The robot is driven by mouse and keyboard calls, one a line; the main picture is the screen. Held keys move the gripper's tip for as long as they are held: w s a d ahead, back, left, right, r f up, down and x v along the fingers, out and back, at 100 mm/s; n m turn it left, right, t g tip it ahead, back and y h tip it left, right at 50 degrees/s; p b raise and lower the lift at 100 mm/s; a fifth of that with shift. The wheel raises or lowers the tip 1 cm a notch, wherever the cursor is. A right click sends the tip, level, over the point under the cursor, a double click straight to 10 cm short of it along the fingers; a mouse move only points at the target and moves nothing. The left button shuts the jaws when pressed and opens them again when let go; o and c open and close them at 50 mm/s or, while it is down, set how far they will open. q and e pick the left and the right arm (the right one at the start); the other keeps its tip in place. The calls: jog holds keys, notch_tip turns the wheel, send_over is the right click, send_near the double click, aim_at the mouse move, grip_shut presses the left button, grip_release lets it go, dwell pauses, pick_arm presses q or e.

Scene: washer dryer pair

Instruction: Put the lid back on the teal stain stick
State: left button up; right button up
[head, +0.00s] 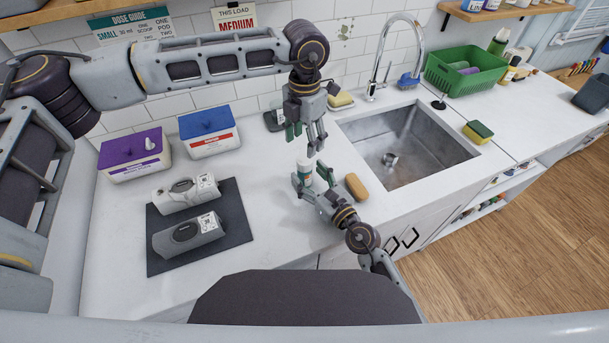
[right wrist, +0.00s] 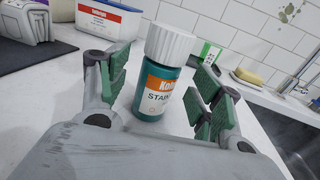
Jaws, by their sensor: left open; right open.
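The teal stain stick (head: 304,178) stands upright on the white counter left of the sink. In the right wrist view, the stain stick (right wrist: 150,101) shows an orange label, and a white ribbed lid (right wrist: 170,44) sits on its top. I cannot tell whether the lid is fully seated. My right gripper (head: 311,181) is open, low over the counter, with its green-padded fingers on either side of the stick and apart from it in the right wrist view. My left gripper (head: 305,139) is open and empty, pointing down above the stick.
A brown sponge (head: 356,187) lies right of my right gripper, before the sink (head: 430,165). A dark mat (head: 232,205) with two grey-white devices lies left. A purple-lidded box (head: 130,150) and a blue-lidded box (head: 208,125) stand behind it. A faucet (head: 388,50) rises behind the sink.

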jog(key=shift+x, duration=1.45)
jog(key=shift+c, duration=0.2)
grip_shut()
